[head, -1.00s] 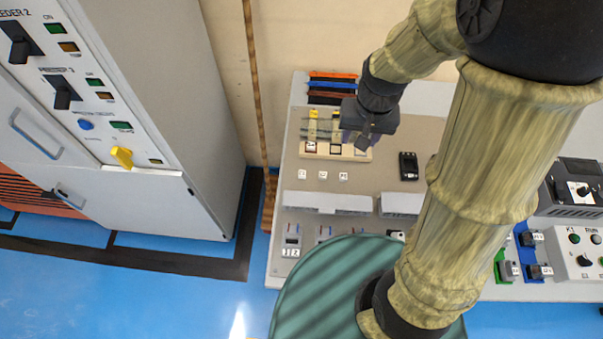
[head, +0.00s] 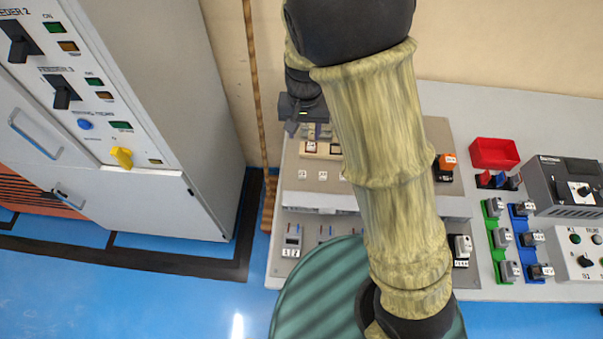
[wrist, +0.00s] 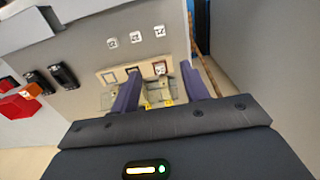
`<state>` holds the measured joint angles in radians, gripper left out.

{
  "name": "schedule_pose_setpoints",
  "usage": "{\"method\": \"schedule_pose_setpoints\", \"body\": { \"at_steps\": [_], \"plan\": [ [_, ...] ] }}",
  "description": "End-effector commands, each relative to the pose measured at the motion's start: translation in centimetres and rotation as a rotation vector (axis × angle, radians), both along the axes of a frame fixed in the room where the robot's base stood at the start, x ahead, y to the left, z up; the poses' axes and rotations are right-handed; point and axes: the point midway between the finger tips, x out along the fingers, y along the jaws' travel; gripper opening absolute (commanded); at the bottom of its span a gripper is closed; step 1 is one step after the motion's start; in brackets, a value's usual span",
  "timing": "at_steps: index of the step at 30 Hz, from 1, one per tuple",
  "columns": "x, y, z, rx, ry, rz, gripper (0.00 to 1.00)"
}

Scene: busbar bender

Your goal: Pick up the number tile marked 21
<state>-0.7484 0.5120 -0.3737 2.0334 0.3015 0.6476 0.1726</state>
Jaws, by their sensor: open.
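Three small white number tiles lie in a row on the grey panel; in the wrist view they are the left tile (wrist: 112,43), middle tile (wrist: 136,37) and right tile (wrist: 160,32). Their marks are too small to read surely, so I cannot tell which is 21. In the head view two tiles show, one at the left (head: 302,174) and another (head: 323,175); my arm hides the rest. My gripper (head: 291,130) is open and empty, above the back of the panel behind the tiles. Its spread fingers (wrist: 161,76) show over the wooden board in the wrist view.
The wooden board (wrist: 146,70) has framed slots and yellow strips beside it. A red bin (head: 494,153) and an orange-topped black device (head: 445,166) stand to the right. A grey cabinet (head: 185,110) stands at the left, with a brown vertical pole (head: 256,90) beside the bench.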

Motion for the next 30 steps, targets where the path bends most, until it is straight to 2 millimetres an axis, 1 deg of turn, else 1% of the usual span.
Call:
{"method": "schedule_pose_setpoints", "body": {
  "at_steps": [5, 18, 21, 24, 30],
  "plan": [
    [-0.1, -0.1, -2.4, -0.003, 0.004, -0.001, 0.45],
    [-0.1, -0.1, -10.2, -0.003, 0.004, -0.001, 0.45],
    [-0.1, -0.1, -11.4, -0.002, 0.003, 0.0, 0.45],
    [-0.1, 0.0, -11.9, -0.001, 0.001, -0.001, 0.45],
    [-0.1, 0.0, -11.9, 0.0, 0.0, 0.0, 0.45]
  ]
}}
